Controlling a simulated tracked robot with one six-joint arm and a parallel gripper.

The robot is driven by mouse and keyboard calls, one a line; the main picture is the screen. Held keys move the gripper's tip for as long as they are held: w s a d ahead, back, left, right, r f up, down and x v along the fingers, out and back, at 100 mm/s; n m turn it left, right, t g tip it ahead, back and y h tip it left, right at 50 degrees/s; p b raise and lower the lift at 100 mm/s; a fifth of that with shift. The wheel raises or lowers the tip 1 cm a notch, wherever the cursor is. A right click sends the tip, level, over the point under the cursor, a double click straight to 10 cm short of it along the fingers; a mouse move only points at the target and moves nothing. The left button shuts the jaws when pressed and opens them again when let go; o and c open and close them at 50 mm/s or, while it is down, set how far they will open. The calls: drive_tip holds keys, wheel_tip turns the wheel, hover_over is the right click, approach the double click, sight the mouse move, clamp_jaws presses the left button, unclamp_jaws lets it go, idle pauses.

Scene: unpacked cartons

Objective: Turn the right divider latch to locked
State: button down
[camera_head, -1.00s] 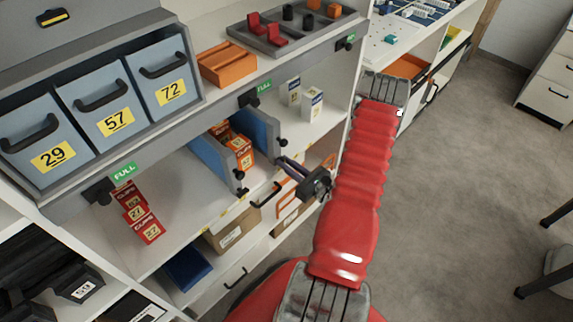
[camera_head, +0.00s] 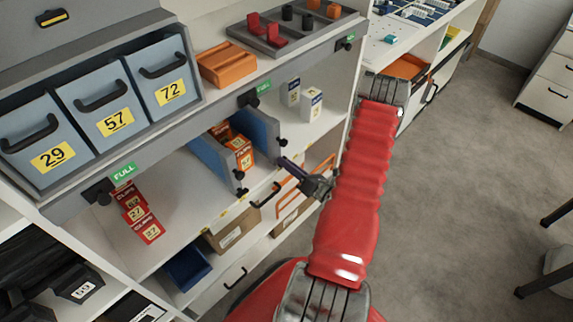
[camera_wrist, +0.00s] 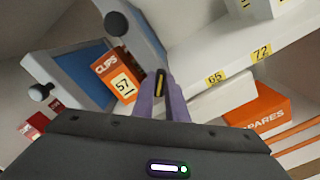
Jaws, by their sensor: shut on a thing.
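The right divider (camera_head: 263,132) is a blue panel with a grey front edge, standing on the middle shelf. In the wrist view its rounded grey edge (camera_wrist: 135,28) carries a black knob (camera_wrist: 113,23). My gripper (camera_head: 284,162) is at the lower front of this divider. In the wrist view its purple-grey fingers (camera_wrist: 162,88) are closed around the dark latch (camera_wrist: 160,80), which bears a yellow stripe. The fingers hide most of the latch, so its exact angle is hard to tell. The left divider (camera_head: 212,160) stands apart to the left with its own black knobs.
An orange clips box (camera_wrist: 118,75) stands between the dividers, close to my fingers. Red clips boxes (camera_head: 140,215) are at the left of the shelf. White boxes (camera_head: 311,103) stand right of the right divider. A carton (camera_head: 235,230) is below. The floor (camera_head: 460,200) at right is open.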

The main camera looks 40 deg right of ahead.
drive_tip(key=shift+d+f+m, duration=0.1)
drive_tip(key=shift+f+m, duration=0.05)
drive_tip(key=shift+m, duration=2.3)
drive_tip(key=shift+f+m, duration=0.1)
drive_tip(key=shift+m, duration=2.35)
drive_tip(key=shift+s, duration=0.1)
drive_tip(key=c, duration=1.8)
unclamp_jaws()
drive_tip(key=shift+o, duration=0.2)
drive_tip(key=s, duration=1.3)
drive_tip(key=shift+s+d, duration=0.2)
drive_tip(key=shift+s, duration=0.15)
